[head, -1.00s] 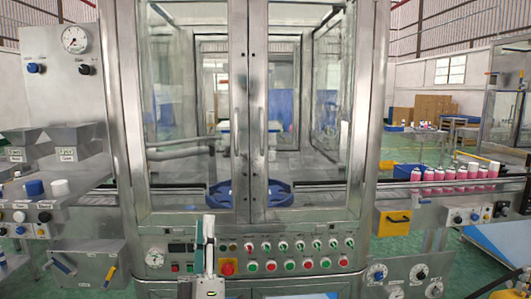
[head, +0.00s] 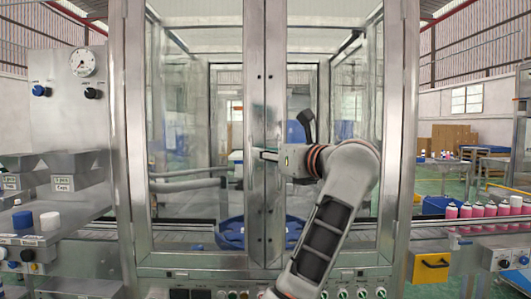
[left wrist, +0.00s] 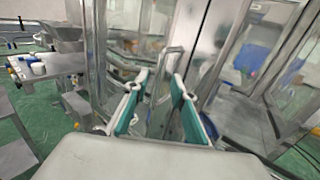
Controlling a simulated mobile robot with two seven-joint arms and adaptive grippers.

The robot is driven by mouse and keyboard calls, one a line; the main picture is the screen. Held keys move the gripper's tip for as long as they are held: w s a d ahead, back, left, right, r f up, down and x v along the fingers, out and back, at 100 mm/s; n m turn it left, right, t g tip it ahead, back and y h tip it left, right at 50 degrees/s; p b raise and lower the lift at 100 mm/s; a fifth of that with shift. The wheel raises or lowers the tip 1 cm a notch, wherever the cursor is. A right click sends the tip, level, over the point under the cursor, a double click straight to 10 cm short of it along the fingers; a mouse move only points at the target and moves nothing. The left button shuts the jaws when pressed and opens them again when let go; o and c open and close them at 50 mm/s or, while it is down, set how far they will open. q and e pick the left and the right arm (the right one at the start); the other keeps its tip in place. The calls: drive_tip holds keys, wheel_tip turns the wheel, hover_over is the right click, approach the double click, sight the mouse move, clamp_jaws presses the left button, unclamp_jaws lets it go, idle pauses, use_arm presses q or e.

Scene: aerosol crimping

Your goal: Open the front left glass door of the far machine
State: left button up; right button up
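The far machine's front left glass door (head: 254,205) looks closed in the head view, its metal frame against the right door (head: 276,215). My left gripper (head: 265,154) reaches across from the right, at the middle door frames at handle height. In the left wrist view my left gripper (left wrist: 160,76) has its two teal-lined fingers apart. A metal door handle (left wrist: 169,62) stands upright between or just beyond the fingertips; I cannot tell whether they touch it. In the head view my arm and gripper hide part of the door handles. My right gripper is not in view.
A control panel (head: 207,292) runs below the doors. Cap bins (head: 75,172) stand at left, with loose caps below. Pink cans (head: 480,211) line the conveyor at right. A blue round part (head: 232,236) sits behind the glass.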

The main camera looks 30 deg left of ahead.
use_arm(q)
drive_tip(key=x, duration=0.7)
drive_tip(key=shift+a, duration=0.3)
drive_tip(key=shift+w, duration=0.15)
clamp_jaws()
